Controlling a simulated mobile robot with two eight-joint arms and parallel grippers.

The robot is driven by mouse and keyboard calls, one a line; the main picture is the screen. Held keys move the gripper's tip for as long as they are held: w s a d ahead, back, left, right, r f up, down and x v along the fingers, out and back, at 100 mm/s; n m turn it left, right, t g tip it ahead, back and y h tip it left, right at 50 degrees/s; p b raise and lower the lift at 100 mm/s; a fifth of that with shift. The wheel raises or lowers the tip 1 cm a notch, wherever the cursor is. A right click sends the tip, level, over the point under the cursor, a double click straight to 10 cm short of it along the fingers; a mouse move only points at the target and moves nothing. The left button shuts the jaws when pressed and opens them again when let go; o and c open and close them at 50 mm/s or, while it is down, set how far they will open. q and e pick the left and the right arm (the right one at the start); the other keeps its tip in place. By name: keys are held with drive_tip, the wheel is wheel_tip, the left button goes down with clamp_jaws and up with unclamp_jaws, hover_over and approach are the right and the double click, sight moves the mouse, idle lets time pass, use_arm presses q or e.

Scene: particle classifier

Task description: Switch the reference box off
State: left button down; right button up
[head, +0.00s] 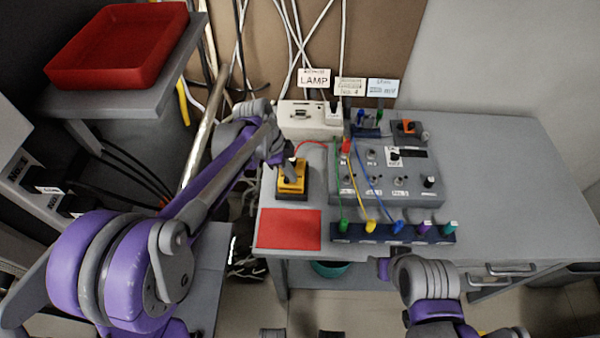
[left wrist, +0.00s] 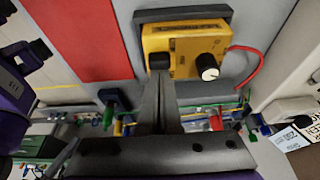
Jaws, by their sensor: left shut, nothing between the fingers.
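A small yellow box (head: 293,184) on a dark base, seemingly the reference box, stands on the left part of the grey table. In the left wrist view the yellow box (left wrist: 183,38) shows a black switch (left wrist: 158,61) and a black knob with a white face (left wrist: 208,67). Its lettering is too small to read. My left gripper (head: 289,166) is over the box, shut and empty. In the left wrist view its fingertips (left wrist: 157,80) are at the black switch; I cannot tell whether they touch.
A red mat (head: 289,229) lies in front of the box. To the right stand a grey console (head: 386,176) with several knobs and cables, and a dark socket strip (head: 385,234). A beige lamp unit (head: 309,119) is behind. The table's right side (head: 500,190) is clear.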

use_arm(q)
drive_tip(key=shift+d, duration=0.1)
drive_tip(key=shift+d, duration=0.25)
drive_tip(key=d, duration=0.3)
drive_tip(key=shift+r, duration=0.8)
drive_tip(key=v, duration=0.8)
drive_tip(key=shift+a+r, duration=0.15)
drive_tip(key=shift+a, duration=0.05)
use_arm(e)
drive_tip(key=shift+w+d+r, duration=0.1)
drive_tip(key=shift+d+r, duration=0.15)
drive_tip(key=shift+r, duration=0.05)
